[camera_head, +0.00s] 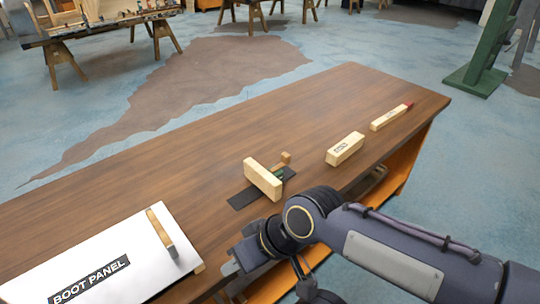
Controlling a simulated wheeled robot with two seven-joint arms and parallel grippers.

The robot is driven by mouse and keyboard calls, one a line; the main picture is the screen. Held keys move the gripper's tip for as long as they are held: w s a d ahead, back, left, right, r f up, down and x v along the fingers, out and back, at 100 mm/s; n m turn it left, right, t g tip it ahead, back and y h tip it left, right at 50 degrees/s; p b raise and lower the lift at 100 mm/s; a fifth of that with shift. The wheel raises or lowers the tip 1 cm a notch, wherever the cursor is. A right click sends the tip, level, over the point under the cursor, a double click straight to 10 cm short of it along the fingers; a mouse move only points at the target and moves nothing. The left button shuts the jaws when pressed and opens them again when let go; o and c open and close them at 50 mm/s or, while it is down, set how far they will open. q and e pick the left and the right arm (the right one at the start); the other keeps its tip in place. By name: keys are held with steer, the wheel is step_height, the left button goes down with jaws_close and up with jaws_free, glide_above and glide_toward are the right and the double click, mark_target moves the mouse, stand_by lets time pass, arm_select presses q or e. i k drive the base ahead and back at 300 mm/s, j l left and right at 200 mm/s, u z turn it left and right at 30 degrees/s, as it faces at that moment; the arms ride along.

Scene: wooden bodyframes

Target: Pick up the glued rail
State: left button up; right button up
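Several pale wooden pieces are on the brown table; I cannot tell for sure which is the glued rail. One pale wooden bar (263,179) stands over a dark mat (243,198), with a small green and wood-coloured item (284,161) behind it. A shorter labelled block (344,148) lies to its right. A longer labelled bar (388,118) with a red end lies farther right. My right gripper (231,268) is at the table's near edge, below and left of the bar on the mat, and apart from it. Its fingers are small and partly hidden. My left gripper is out of view.
A white panel marked BOOT PANEL (110,250) lies on the left of the table (180,180), with a wood-handled tool (161,233) on it. The table's far side is clear. A green post stand (480,65) and wooden trestles (155,35) stand beyond on the floor.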

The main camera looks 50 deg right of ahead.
mark_target(335, 155)
steer(key=z, duration=2.25)
steer(key=i+u, duration=0.1)
steer(key=u, duration=0.3)
steer(key=l+u, duration=0.15)
steer(key=u, duration=0.3)
steer(key=i+l+u, duration=0.1)
steer(key=u, duration=0.3)
steer(key=i+l+u, duration=0.15)
steer(key=l+u, duration=0.15)
steer(key=l, duration=0.4)
steer(key=l+u, duration=0.35)
steer(key=l, duration=0.35)
steer(key=i+l, duration=0.1)
steer(key=l, duration=0.45)
